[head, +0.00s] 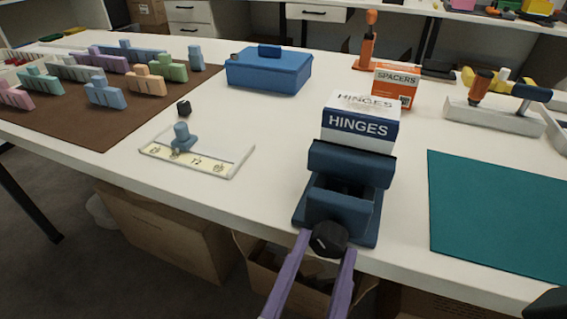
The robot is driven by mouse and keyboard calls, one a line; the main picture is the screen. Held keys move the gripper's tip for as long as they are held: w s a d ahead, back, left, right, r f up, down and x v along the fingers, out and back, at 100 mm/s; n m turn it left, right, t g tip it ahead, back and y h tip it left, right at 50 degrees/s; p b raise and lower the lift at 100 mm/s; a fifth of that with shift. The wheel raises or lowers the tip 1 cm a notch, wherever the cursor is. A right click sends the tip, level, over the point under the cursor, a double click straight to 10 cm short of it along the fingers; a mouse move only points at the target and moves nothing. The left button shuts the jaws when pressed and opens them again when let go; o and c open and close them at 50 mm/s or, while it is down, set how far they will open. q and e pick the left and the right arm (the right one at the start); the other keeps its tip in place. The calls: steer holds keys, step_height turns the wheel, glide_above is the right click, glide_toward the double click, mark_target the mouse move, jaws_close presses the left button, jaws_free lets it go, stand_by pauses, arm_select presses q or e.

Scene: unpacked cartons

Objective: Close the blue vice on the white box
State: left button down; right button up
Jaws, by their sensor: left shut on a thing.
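The blue vice (347,168) stands near the front edge of the white table, with its black knob (328,239) facing me. The white box (362,102), with a blue band reading HINGES, stands upright directly behind the vice's upper blue jaw. The box's lower part is hidden by that jaw, and I cannot tell whether a gap is left between them. My left gripper (324,246) has its purple fingers shut on the black knob, one on each side.
A teal mat (500,215) lies right of the vice. An orange SPACERS box (395,85) stands behind the white box. A blue case (269,71) and a pale tray (198,160) lie left. A brown mat (90,125) holds several coloured blocks.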

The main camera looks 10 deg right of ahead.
arm_select(q)
steer(key=shift+m, duration=1.2)
steer(key=shift+c, duration=1.9)
jaws_free()
steer(key=p+v, duration=0.1)
steer(key=v, duration=0.9)
steer(key=shift+p, duration=0.4)
steer(key=shift+a, duration=0.1)
